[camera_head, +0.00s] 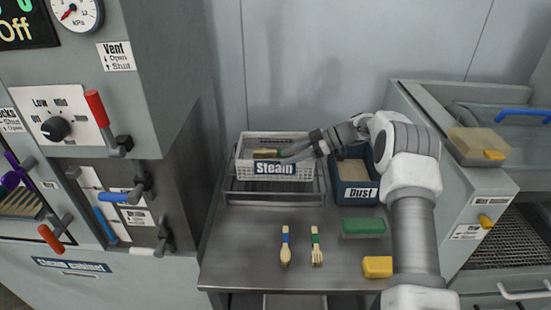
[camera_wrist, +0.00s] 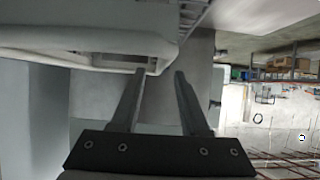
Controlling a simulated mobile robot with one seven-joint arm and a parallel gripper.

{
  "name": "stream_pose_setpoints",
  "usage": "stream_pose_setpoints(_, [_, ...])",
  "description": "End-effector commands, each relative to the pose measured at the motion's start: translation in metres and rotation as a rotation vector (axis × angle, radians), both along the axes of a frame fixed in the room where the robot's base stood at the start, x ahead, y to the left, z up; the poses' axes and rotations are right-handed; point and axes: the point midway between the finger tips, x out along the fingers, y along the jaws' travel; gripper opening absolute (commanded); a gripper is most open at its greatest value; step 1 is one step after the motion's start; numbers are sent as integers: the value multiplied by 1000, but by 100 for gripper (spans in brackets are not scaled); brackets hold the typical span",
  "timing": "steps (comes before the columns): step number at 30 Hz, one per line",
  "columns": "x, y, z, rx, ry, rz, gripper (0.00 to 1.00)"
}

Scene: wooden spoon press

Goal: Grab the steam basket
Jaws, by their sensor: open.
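The steam basket (camera_head: 247,170) is a white, perforated open box with a dark "Steam" label on its front. It stands on a metal rack at the back left of the steel table, with a small yellowish thing and something green inside. My gripper (camera_head: 290,157) reaches over the basket's right side from the right, near its front rim. In the wrist view the two fingers of my gripper (camera_wrist: 160,75) are apart and hold nothing. A pale rim (camera_wrist: 100,38), apparently the basket's, is close to the left fingertip; I cannot tell whether they touch.
A blue "Dust" bin (camera_head: 353,192) stands right of the basket, below my arm. Two brushes (camera_head: 285,250) (camera_head: 316,250), a green block (camera_head: 363,228) and a yellow block (camera_head: 377,267) lie on the table (camera_head: 240,245). A steam cabinet (camera_head: 175,60) stands left, another unit (camera_head: 460,200) right.

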Motion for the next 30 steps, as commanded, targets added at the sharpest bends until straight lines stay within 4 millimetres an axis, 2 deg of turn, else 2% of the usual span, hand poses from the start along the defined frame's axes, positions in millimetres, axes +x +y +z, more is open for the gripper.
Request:
stream_pose_setpoints(5, [0, 8, -5, 0, 1, 0, 45])
stream_pose_setpoints(14, [-1, 44, -26, -1, 1, 3, 45])
stream_pose_setpoints(21, [-1, 46, -27, 0, 0, -1, 45])
stream_pose_setpoints(28, [-1, 46, -27, 0, 0, -1, 4])
stream_pose_setpoints(30, [-1, 46, -27, 0, 0, -1, 0])
